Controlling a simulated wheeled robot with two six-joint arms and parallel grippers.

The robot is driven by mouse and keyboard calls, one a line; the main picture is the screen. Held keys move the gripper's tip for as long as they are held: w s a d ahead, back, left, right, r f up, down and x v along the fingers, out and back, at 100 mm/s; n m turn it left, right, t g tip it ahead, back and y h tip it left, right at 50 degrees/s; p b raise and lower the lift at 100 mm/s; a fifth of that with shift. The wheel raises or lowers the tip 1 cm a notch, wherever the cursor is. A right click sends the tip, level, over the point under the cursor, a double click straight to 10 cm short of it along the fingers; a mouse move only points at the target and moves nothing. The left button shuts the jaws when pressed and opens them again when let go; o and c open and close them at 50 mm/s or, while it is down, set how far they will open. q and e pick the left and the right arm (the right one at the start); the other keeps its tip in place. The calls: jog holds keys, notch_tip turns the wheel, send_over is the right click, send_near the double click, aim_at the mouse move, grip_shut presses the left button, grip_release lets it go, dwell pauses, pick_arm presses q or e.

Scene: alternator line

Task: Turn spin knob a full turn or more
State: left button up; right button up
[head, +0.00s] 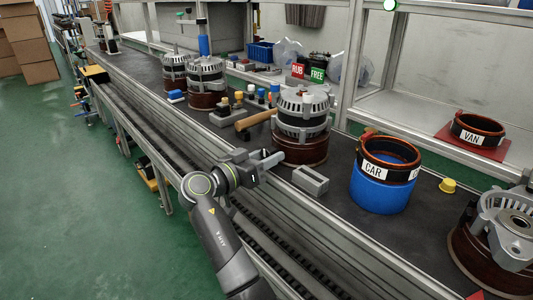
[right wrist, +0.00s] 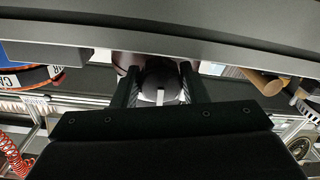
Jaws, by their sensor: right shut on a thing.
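My right gripper (head: 270,159) reaches in from the front edge of the line, low at the front of an alternator (head: 301,118) on a brown wound base (head: 303,149). In the right wrist view its two dark fingers (right wrist: 160,78) stand on either side of a dark round knob (right wrist: 161,82) with a pale stripe on its face. The gripper is shut on this knob, which I take to be the spin knob. In the head view the knob is hidden by the gripper. My left gripper is not in view.
A grey block (head: 311,180) lies just right of the gripper. A blue and copper ring marked CAR (head: 384,190) stands farther right, near a yellow cap (head: 447,185). A tan wooden cylinder (head: 255,121) lies left of the alternator. RUB (head: 298,71) and FREE (head: 317,74) signs stand behind.

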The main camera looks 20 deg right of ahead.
jog(key=n+p, duration=0.1)
jog(key=n, duration=0.1)
jog(key=shift+r+n+p, duration=0.15)
jog(key=shift+n+p, duration=0.25)
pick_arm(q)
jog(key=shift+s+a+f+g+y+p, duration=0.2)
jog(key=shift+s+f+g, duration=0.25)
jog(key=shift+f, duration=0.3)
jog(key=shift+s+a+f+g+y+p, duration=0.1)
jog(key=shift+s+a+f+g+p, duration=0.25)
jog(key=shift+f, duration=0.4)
pick_arm(e)
jog(key=shift+n, duration=0.8)
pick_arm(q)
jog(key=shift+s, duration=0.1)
pick_arm(e)
jog(key=o, duration=1)
jog(key=shift+c, duration=0.2)
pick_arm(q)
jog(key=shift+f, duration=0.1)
pick_arm(e)
jog(key=shift+f, duration=0.2)
